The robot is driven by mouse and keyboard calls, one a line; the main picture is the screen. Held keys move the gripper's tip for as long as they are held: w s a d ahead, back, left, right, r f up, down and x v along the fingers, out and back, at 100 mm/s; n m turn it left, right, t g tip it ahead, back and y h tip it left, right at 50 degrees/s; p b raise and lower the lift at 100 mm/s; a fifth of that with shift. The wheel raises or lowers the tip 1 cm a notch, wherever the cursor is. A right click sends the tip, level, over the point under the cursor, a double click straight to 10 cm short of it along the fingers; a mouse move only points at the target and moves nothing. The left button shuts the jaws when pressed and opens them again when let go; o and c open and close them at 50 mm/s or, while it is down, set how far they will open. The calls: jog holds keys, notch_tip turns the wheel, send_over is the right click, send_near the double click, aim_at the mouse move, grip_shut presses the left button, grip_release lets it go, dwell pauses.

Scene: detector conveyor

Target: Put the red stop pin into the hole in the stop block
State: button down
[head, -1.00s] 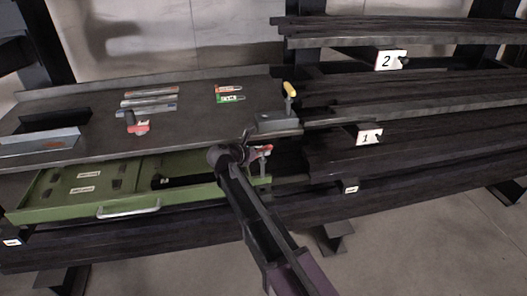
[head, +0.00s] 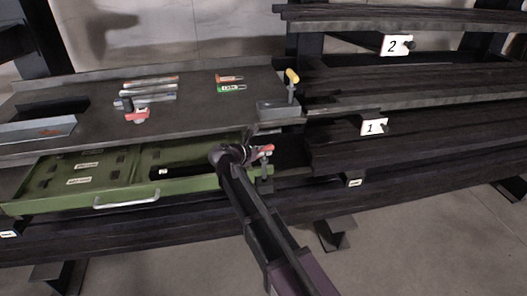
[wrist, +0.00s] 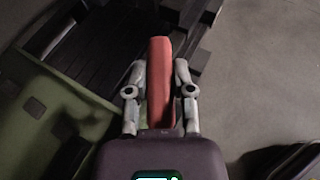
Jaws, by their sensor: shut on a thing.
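My gripper (wrist: 160,98) is shut on a long red piece, which I take to be the red stop pin (wrist: 160,65). The pin points away from the palm between the two fingers. In the head view the pin's red end (head: 265,149) shows just right of my wrist, in front of the bench's right end and near the green drawer. The fingers are mostly hidden there. A grey block (head: 276,110) with a yellow-topped upright sits at the bench's right end, above and behind my gripper. It may be the stop block; its hole cannot be made out.
The open green drawer (head: 128,201) juts out below the bench (head: 200,112). Grey bars (head: 150,91), a red-and-grey item (head: 137,115) and red and green labelled pieces (head: 231,88) lie on the bench. Dark racks marked 1 and 2 (head: 396,45) fill the right.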

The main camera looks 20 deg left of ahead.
aim_at(262, 161)
jog(key=shift+f+b, duration=2.35)
dwell(0.9)
jog(key=shift+c, duration=2)
grip_release()
jog(key=shift+r, duration=0.1)
notch_tip(262, 161, up, 9)
jog(key=p, duration=0.9)
jog(key=shift+r, duration=0.15)
